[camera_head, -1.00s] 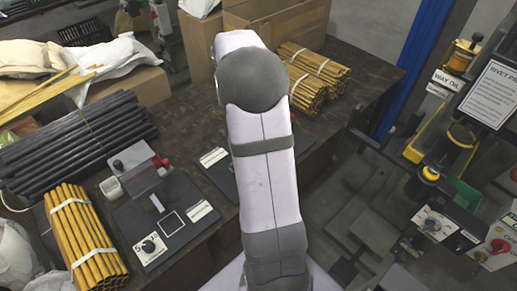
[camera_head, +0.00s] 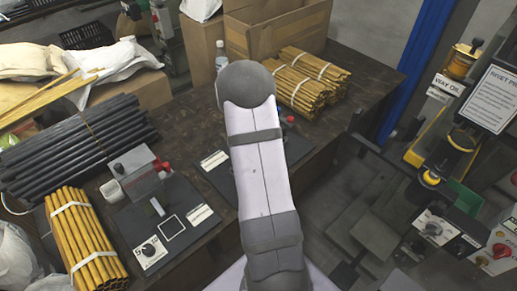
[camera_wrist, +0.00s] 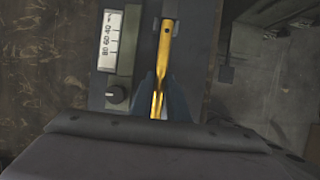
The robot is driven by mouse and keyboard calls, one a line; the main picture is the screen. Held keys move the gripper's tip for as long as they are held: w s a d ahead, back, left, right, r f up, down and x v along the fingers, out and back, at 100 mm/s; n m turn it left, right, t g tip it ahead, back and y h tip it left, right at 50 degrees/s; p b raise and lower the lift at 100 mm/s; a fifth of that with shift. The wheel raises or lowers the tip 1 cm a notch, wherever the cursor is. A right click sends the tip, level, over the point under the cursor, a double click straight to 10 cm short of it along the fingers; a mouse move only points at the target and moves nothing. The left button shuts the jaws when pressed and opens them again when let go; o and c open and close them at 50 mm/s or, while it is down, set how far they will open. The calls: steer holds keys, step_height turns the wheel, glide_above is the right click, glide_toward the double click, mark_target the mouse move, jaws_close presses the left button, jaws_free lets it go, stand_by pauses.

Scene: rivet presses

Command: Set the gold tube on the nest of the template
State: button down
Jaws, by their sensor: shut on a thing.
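The gold tube (camera_wrist: 166,45) shows in the wrist view, with a dark hole near its far end. My gripper (camera_wrist: 163,82) is shut on it, a dark blue finger on each side. The tube points away from the wrist, over a grey fixture (camera_wrist: 197,60) that looks like the template. Its far end is at a pale grey block or slot at the top edge, which may be the nest. I cannot tell whether the tube touches it. In the head view my arm hides the gripper and the tube.
Beside the tube in the wrist view are a white scale label (camera_wrist: 109,40) and a black knob (camera_wrist: 116,95). In the head view, gold tube bundles (camera_head: 85,240), dark tubes (camera_head: 75,145) and a plate with a knob (camera_head: 160,235) stand left. More gold bundles (camera_head: 305,80) lie behind.

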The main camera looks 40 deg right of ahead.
steer(key=shift+f, duration=1.8)
steer(key=c, duration=1.7)
jaws_free()
steer(key=shift+f, duration=0.15)
